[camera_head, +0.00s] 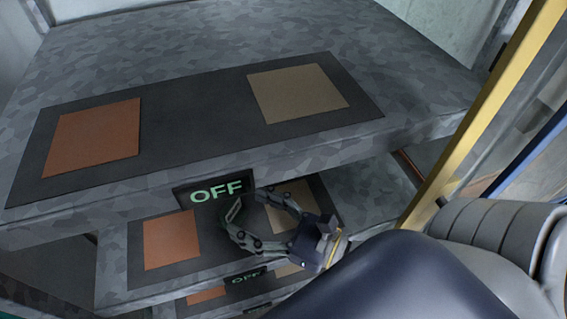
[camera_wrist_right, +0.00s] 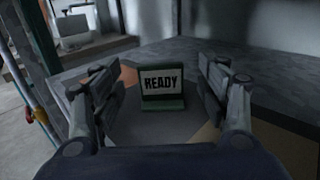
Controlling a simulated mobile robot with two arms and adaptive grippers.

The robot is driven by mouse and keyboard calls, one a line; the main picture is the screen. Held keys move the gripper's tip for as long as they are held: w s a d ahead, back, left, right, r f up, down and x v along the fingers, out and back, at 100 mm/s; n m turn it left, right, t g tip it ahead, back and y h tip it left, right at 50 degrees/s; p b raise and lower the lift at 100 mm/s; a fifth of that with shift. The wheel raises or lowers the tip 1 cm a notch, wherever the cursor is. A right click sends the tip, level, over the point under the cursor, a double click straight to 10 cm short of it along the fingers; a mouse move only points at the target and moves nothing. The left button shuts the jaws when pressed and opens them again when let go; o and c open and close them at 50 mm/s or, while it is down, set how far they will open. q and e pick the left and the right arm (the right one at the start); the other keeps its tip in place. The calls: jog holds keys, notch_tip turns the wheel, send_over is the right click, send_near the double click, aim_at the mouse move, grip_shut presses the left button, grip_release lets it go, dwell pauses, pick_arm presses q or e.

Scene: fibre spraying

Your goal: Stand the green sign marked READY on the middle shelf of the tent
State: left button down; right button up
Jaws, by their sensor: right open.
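The green sign marked READY (camera_wrist_right: 162,88) stands upright on a shelf surface in the right wrist view, its face toward that camera. It is between an orange patch and a tan patch. My right gripper (camera_wrist_right: 160,82) is open, its fingers on either side of the sign with gaps to both. In the head view my right gripper (camera_head: 246,216) is over the middle shelf (camera_head: 120,285), below the top shelf's front edge. A thin green edge (camera_head: 233,211) by its fingertips is probably the sign. My left gripper is not in view.
The top shelf (camera_head: 395,60) carries a dark mat with orange and tan squares and overhangs my right gripper. An OFF display (camera_head: 215,190) hangs from its front edge. Another OFF display (camera_head: 246,277) is below. A yellow post (camera_head: 480,125) rises at the right.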

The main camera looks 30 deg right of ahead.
jog(key=b+v, duration=0.1)
jog(key=v, duration=0.3)
jog(key=shift+s+d+f, duration=0.15)
jog(key=shift+s, duration=0.05)
jog(key=shift+b+v, duration=0.5)
jog(key=shift+v, duration=0.5)
jog(key=shift+s, duration=0.1)
